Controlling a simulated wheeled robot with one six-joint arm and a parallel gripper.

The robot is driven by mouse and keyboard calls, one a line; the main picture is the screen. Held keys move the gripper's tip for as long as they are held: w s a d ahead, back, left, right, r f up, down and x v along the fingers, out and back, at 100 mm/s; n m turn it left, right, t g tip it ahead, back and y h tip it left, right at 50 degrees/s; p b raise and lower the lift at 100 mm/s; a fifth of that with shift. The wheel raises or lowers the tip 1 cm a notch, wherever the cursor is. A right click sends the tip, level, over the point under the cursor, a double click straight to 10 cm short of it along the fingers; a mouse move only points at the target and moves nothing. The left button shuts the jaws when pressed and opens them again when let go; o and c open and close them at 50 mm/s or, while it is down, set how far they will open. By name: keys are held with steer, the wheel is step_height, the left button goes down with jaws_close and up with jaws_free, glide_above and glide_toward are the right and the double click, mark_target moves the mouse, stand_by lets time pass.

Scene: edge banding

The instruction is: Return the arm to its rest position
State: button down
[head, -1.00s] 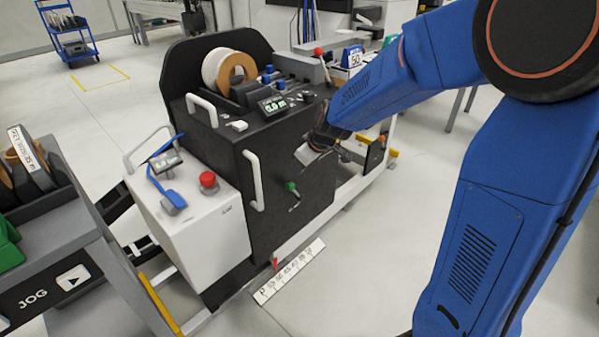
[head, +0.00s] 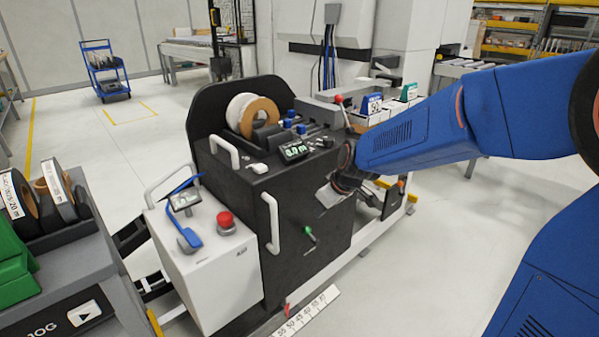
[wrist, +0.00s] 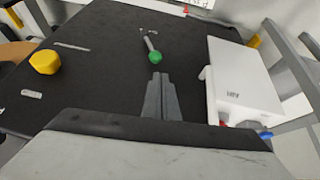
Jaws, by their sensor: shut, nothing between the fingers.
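My blue arm (head: 415,130) reaches in from the right in the head view. Its dark wrist ends in front of the black machine's right part. In the wrist view my gripper (wrist: 160,78) has its two grey fingers together with nothing between them. The fingertips point toward a green-knobbed lever (wrist: 155,57) on the machine's dark face; the gap to it is hard to judge. In the head view the lever (head: 309,231) stands clear on the front of the black machine (head: 290,200), left of my wrist. The fingers are mostly hidden in the head view.
A white cabinet (head: 215,265) with a red button (head: 225,219) stands left of the machine. A grey cart with tape rolls and green bins (head: 15,270) is at the far left. A numbered scale (head: 308,312) lies low in front. Open floor lies at the right.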

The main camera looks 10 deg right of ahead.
steer(key=s+d+r+m+h, duration=0.1)
steer(key=s+d, duration=0.4)
steer(key=s, duration=0.5)
steer(key=s+d+r+m+h, duration=0.1)
steer(key=s+d+r+m, duration=0.2)
steer(key=s, duration=0.7)
steer(key=s+d+r+m+h, duration=0.1)
steer(key=s+d+m, duration=0.3)
steer(key=s, duration=0.7)
steer(key=d+r, duration=0.1)
steer(key=d, duration=0.1)
steer(key=shift+d, duration=0.3)
steer(key=shift+s, duration=0.1)
